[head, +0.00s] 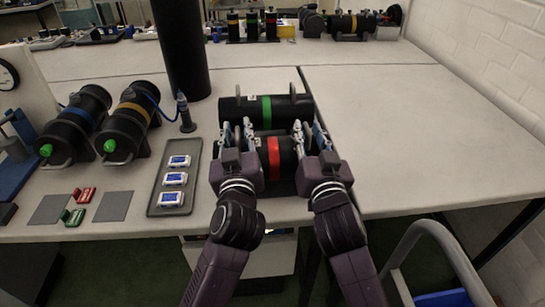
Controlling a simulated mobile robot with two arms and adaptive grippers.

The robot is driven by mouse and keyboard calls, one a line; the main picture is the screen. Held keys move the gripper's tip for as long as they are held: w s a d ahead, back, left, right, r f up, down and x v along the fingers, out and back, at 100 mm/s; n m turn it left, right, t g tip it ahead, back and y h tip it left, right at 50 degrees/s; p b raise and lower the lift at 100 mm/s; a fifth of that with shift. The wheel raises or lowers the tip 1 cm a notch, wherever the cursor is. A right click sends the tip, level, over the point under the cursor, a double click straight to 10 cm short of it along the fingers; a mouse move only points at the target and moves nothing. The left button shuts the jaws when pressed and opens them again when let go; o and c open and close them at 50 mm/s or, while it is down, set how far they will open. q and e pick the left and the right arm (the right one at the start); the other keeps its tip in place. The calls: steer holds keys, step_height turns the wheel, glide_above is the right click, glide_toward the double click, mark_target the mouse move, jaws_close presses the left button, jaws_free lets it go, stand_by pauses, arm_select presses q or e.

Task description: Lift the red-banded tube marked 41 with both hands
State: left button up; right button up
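The red-banded black tube (274,158) lies crosswise near the table's front edge; its number cannot be read. My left gripper (237,131) is over the tube's left end, with its fingers spread apart. My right gripper (309,135) is over its right end, also with fingers apart. The tube's ends are largely hidden behind my grippers, so I cannot tell whether the fingers touch it.
A green-banded tube (267,110) lies just behind. A grey tray (158,209) with several small white-and-blue boxes is to the left, beyond it two black cylinders with green knobs (109,146). A dark column (183,50) stands behind left. The right tabletop (410,140) is clear.

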arm_select(q)
jaws_close()
arm_select(e)
jaws_close()
